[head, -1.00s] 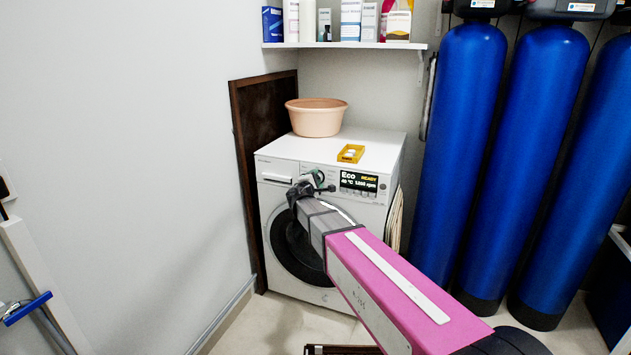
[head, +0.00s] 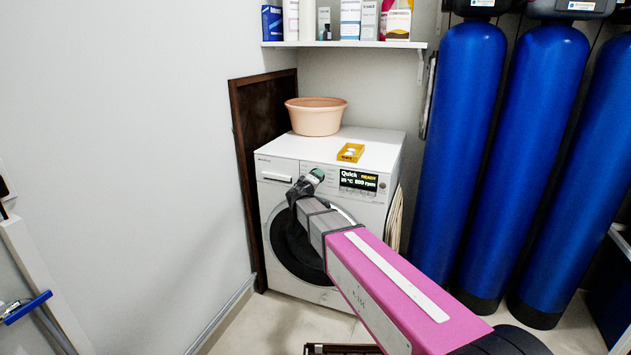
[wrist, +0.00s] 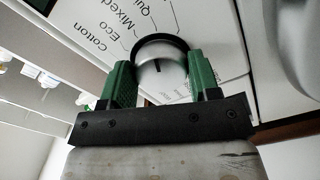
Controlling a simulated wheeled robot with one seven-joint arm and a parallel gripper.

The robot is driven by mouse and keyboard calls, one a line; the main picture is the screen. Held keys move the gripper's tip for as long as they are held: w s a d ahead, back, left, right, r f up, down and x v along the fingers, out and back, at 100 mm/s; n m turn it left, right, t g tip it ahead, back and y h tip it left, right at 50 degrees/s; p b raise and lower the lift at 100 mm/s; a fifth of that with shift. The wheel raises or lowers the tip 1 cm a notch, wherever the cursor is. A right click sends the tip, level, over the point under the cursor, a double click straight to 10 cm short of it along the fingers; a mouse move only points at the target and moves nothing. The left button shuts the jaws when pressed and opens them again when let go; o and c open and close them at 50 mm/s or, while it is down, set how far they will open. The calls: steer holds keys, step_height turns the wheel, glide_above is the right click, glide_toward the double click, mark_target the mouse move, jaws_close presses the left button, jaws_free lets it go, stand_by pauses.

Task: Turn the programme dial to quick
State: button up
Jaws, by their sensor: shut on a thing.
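The white washing machine (head: 280,210) stands against the back wall. Its display (head: 358,181) reads "Quick" and "READY", with smaller figures below. In the wrist view, the round silver programme dial (wrist: 160,72) with a dark pointer mark sits between the green fingers of my gripper (wrist: 158,64). My gripper is shut on the dial. Printed labels beside it read "cotton", "Eco", "Mixed" and a partly cut-off "Qui". In the head view, my gripper (head: 316,176) is at the front panel, left of the display, and hides the dial.
A peach basin (head: 316,118) and a small yellow tray (head: 350,153) stand on the machine. A shelf (head: 345,45) with bottles and boxes hangs above. Tall blue vessels (head: 465,150) stand to the right. A dark board (head: 262,130) leans at the left.

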steer(key=shift+f+m, duration=0.1)
steer(key=shift+m, duration=0.3)
steer(key=o, duration=0.9)
steer(key=shift+s, duration=0.1)
steer(key=v, duration=1)
steer(key=shift+s, duration=0.3)
steer(key=shift+a, duration=0.1)
